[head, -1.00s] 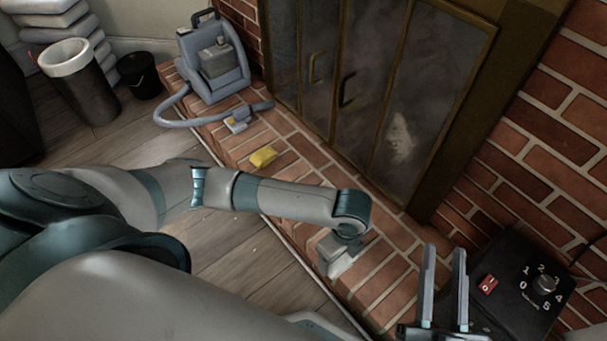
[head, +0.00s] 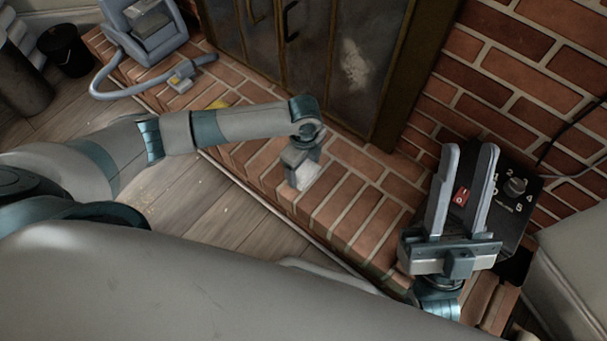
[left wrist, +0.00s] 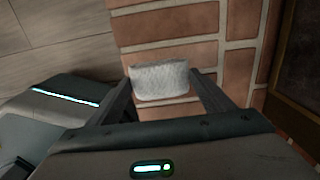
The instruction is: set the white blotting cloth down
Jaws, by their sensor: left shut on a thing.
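My left gripper (head: 303,178) is low over the brick hearth (head: 365,205), pointing down. It is shut on the white blotting cloth, a small pale textured block (left wrist: 160,78) between both fingers in the left wrist view. In the head view, a pale edge of the cloth (head: 309,176) shows at the gripper. The brick hearth lies below the cloth; I cannot tell whether they touch. My right gripper (head: 470,152) is open and empty, with its two fingers apart, in front of the black control box (head: 510,222).
Glass fireplace doors (head: 350,75) stand behind the hearth. A dark bin (head: 68,50) stands on the floor. Bricks right of my left gripper are bare.

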